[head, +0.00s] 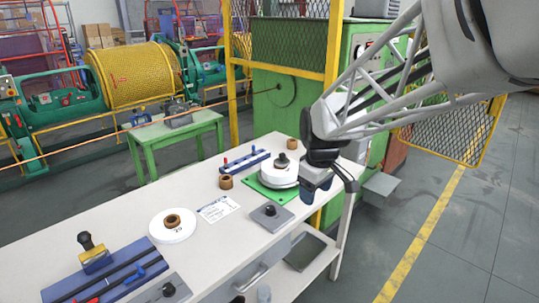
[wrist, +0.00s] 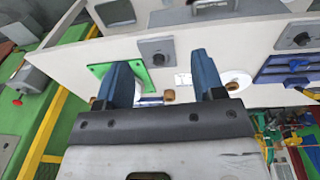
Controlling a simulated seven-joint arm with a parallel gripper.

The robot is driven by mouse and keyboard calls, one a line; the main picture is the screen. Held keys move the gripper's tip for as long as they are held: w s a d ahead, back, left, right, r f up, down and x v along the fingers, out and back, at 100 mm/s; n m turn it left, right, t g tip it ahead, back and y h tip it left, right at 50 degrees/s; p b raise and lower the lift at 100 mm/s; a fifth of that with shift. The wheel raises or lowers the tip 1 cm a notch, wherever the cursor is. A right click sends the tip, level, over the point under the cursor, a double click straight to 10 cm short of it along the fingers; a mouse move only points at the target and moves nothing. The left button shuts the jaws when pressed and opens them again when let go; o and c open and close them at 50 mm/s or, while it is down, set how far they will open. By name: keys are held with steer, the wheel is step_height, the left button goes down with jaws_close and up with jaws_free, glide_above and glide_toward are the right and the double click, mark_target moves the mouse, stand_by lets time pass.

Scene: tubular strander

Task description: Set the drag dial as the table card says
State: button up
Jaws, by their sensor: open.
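The table card (head: 218,209) is a small white sheet with print too small to read, lying mid-bench; it also shows in the wrist view (wrist: 183,80). Which part is the drag dial I cannot tell for sure. A grey square plate with a dark round knob (head: 271,216) lies near the front edge, also in the wrist view (wrist: 158,57). A white round stack with a black knob (head: 284,177) sits on a green plate (head: 262,194). My gripper (head: 331,188) is open and empty above the bench's right end, right of the green plate. In the wrist view its blue fingers (wrist: 163,65) stand wide apart.
A white disc with a brown spool (head: 158,230) lies mid-bench. Blue fixtures stand at back (head: 245,161) and front left (head: 105,285). A second grey knob plate (head: 163,292) is at the front. A yellow post and mesh guard (head: 335,40) rise behind the bench.

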steer(key=w+a+f+n, duration=0.2)
steer(key=w+a+f, duration=0.1)
steer(key=w, duration=0.2)
steer(key=w+a+f+n, duration=0.2)
steer(key=w+f, duration=0.1)
steer(key=w, duration=0.2)
steer(key=n+g, duration=0.1)
steer(key=n, duration=0.3)
glide_above(270, 208)
step_height(270, 208, down, 9)
steer(key=shift+r, duration=0.2)
steer(key=shift+f, duration=0.15)
steer(key=shift+f, duration=3.75)
steer(key=shift+c, duration=0.2)
steer(key=c, duration=0.9)
